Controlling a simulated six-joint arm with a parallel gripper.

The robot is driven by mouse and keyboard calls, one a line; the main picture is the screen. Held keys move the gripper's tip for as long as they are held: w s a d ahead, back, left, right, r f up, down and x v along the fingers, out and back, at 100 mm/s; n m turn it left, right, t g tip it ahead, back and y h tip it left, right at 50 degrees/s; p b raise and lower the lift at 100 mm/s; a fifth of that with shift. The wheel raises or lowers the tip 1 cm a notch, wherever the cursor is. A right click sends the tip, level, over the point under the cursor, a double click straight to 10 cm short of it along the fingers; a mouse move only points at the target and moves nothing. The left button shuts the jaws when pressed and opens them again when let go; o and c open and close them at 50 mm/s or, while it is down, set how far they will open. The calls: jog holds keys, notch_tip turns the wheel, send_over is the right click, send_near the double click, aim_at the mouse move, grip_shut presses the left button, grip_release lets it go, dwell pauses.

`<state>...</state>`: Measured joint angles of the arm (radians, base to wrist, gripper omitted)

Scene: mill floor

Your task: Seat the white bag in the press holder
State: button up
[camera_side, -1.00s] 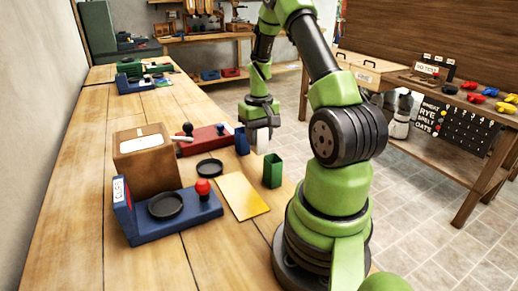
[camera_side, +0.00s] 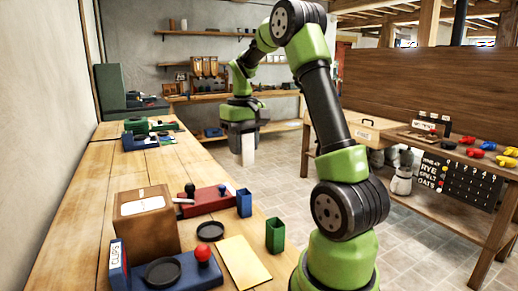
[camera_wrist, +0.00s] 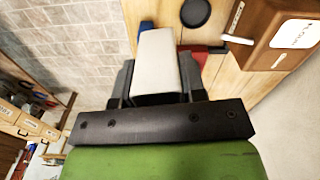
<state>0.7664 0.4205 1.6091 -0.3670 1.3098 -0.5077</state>
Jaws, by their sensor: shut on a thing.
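The white bag (camera_side: 247,150) hangs below my gripper (camera_side: 243,132), which is shut on its upper part. It is in the air above the right edge of the bench, higher than the small blue open-topped holder (camera_side: 244,204). In the wrist view the bag (camera_wrist: 160,62) sits between my gripper's fingers (camera_wrist: 158,85) and partly covers a blue thing behind it. A red base (camera_side: 207,201) with a black knob lies left of the blue holder. A green open-topped holder (camera_side: 275,236) stands nearer. I cannot tell which one is the press holder.
A wooden box (camera_side: 145,228), a black disc (camera_side: 210,231), a yellow sheet (camera_side: 243,262) and a blue stand (camera_side: 185,275) with a red knob crowd the bench's near part. The bench's middle (camera_side: 125,168) is mostly clear.

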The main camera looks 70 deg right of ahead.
jog(key=w+a+n, duration=0.4)
jog(key=w+a, duration=0.1)
jog(key=a, duration=0.5)
jog(key=w+a+n, duration=0.4)
jog(key=w+a, duration=0.1)
jog(key=a, duration=0.6)
jog(key=shift+w+a+f, duration=0.1)
jog(key=shift+f, duration=4.15)
jog(key=shift+w+a+f, duration=0.1)
jog(key=shift+f, duration=4.1)
jog(key=shift+f, duration=0.6)
jog(key=o, duration=0.7)
